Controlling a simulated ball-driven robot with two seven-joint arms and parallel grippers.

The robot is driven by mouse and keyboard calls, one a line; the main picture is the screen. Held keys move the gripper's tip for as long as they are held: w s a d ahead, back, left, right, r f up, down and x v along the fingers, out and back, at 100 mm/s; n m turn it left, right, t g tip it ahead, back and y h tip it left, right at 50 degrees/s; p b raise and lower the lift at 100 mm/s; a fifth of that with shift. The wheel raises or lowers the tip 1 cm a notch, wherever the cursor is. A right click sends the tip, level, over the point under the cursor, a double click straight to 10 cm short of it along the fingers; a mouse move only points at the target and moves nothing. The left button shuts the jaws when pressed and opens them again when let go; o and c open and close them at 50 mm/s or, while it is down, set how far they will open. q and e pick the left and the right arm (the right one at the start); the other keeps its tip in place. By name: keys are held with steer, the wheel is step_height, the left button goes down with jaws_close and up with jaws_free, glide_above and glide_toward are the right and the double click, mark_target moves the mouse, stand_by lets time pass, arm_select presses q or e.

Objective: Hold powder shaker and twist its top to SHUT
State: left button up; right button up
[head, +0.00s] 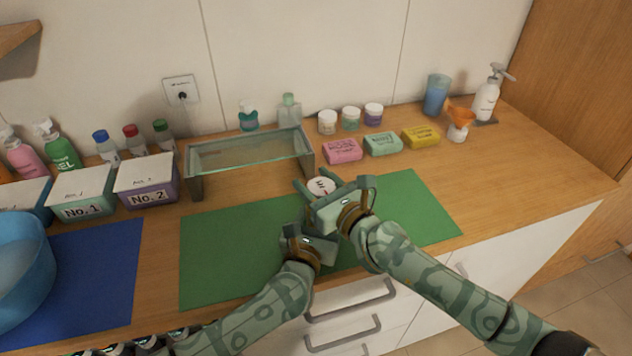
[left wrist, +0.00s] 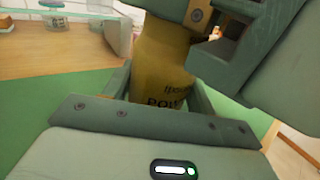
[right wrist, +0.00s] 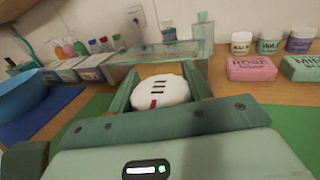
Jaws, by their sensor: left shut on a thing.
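The powder shaker (left wrist: 162,60) has a yellow body with dark lettering, seen in the left wrist view. Its round white top (head: 321,187) shows in the head view. In the right wrist view the top (right wrist: 160,91) bears black marks and a red mark. My left gripper (left wrist: 160,92) is shut on the body and holds it nearly upright above the green mat. My right gripper (head: 333,184) is open, with its fingers on either side of the top. The lower part of the shaker is hidden by the grippers.
The green mat (head: 225,250) lies below my grippers. A glass-walled stand (head: 250,155) is close behind to the left. Soaps (head: 342,150) and small jars (head: 327,122) are behind to the right. Boxes and a blue bowl (head: 22,265) are at left.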

steer(key=shift+m+t+h, duration=0.7)
steer(key=shift+m+h, duration=0.1)
steer(key=shift+h, duration=0.2)
steer(key=shift+d, duration=0.1)
steer(key=o, duration=1)
steer(key=v, duration=1.2)
